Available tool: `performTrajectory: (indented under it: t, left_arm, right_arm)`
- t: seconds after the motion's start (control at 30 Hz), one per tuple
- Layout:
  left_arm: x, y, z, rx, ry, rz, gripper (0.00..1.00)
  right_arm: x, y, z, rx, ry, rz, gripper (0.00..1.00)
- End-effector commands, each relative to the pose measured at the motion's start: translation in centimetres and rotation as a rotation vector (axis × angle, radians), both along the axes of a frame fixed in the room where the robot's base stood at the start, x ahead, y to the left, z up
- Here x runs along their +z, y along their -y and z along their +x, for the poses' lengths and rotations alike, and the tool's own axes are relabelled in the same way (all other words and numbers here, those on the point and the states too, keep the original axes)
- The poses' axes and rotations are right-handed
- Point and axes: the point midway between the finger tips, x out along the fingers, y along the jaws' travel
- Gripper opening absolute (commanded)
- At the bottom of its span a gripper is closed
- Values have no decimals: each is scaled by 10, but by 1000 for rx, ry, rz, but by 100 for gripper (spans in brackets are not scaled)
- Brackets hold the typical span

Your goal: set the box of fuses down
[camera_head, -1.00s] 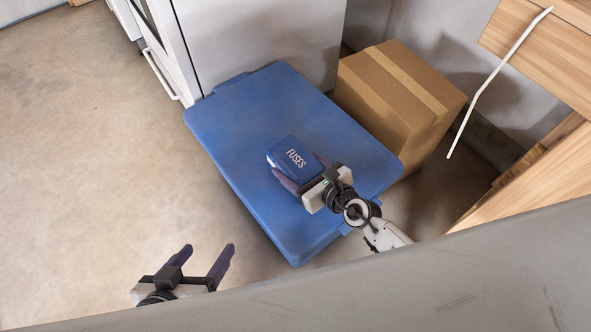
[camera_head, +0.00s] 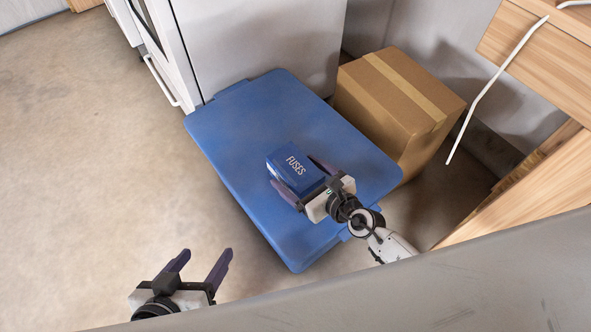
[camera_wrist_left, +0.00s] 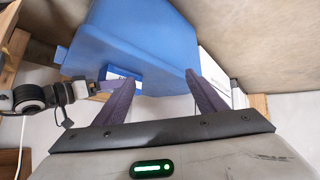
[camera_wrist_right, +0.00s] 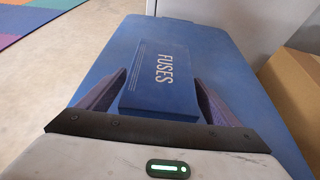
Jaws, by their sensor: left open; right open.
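The blue box of fuses (camera_head: 294,167), with white FUSES lettering, is on the lid of a large blue bin (camera_head: 235,130). In the right wrist view the box (camera_wrist_right: 160,75) lies between the open fingers of my right gripper (camera_wrist_right: 160,97), with a gap on both sides. My right gripper (camera_head: 299,179) is at the box's near end in the head view. My left gripper (camera_head: 205,262) is open and empty, over the floor left of the bin. The left wrist view shows the blue bin (camera_wrist_left: 150,40) beyond its fingers.
A cardboard box (camera_head: 395,95) stands right of the bin. A white cabinet (camera_head: 260,45) stands behind it. Wooden furniture with a white handle (camera_head: 500,80) is at the right. A grey edge (camera_head: 450,280) crosses the foreground. The floor at left (camera_head: 90,150) is clear.

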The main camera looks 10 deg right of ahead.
Motion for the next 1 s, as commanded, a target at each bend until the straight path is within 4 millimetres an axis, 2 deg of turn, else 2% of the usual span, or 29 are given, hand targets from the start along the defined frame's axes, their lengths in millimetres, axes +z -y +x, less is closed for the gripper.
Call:
performTrajectory:
  t: [0.03,0.3,0.5,0.67,1.0]
  left_arm:
    - [0,-4,-9,12,-12,3,65]
    - [14,-13,-14,48,38,4,65]
    - [15,-13,-13,42,33,12,65]
    - [15,-13,-13,41,33,13,65]
    - [15,-13,-13,40,32,14,65]
  right_arm:
    - [7,4,-9,1,-3,-2,85]
    - [29,27,-59,3,-2,-3,85]
    - [39,39,-83,1,-1,-1,85]
    - [42,42,-90,1,0,0,85]
    - [43,42,-90,-7,-3,13,85]
